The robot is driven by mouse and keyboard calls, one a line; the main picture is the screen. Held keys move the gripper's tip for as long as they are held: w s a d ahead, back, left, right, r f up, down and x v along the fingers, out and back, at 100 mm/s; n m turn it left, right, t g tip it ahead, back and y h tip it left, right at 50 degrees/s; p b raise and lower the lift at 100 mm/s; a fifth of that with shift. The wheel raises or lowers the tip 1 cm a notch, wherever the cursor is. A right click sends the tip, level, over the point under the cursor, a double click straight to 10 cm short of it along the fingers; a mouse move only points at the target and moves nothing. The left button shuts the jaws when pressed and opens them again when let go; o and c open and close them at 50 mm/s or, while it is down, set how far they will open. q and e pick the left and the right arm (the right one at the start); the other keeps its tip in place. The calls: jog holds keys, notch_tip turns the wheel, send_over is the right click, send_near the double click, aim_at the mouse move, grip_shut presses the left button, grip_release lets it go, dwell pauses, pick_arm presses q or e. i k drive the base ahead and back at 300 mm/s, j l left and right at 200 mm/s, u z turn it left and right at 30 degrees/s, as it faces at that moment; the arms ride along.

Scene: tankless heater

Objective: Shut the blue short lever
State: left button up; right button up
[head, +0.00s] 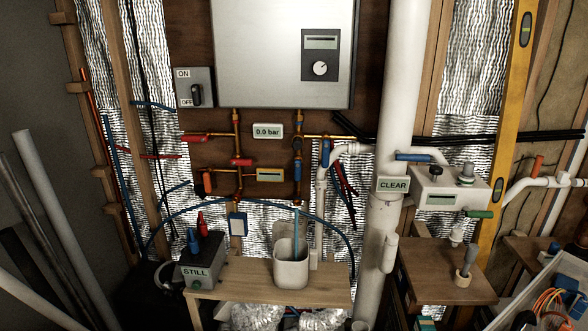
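Several blue handles show in the head view, and I cannot tell for sure which one is the blue short lever. One blue handle (325,152) stands upright on the copper pipe beside the white elbow pipe. Another blue handle (298,171) sits upright on the vertical copper pipe below the heater. Neither of my grippers shows in this view.
The grey heater box (270,50) hangs above the pipes, with an ON/OFF switch (195,88) on its left. Its gauge (268,131) reads 0.0 bar. Red levers (196,138) sit left. A wooden bench (240,287) holds a white jug (291,268). A thick white pipe (398,75) stands right.

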aim_at(298, 163)
jog(key=i+l, duration=0.25)
jog(key=i, duration=0.15)
jog(key=i+l, duration=0.2)
jog(key=i, duration=0.2)
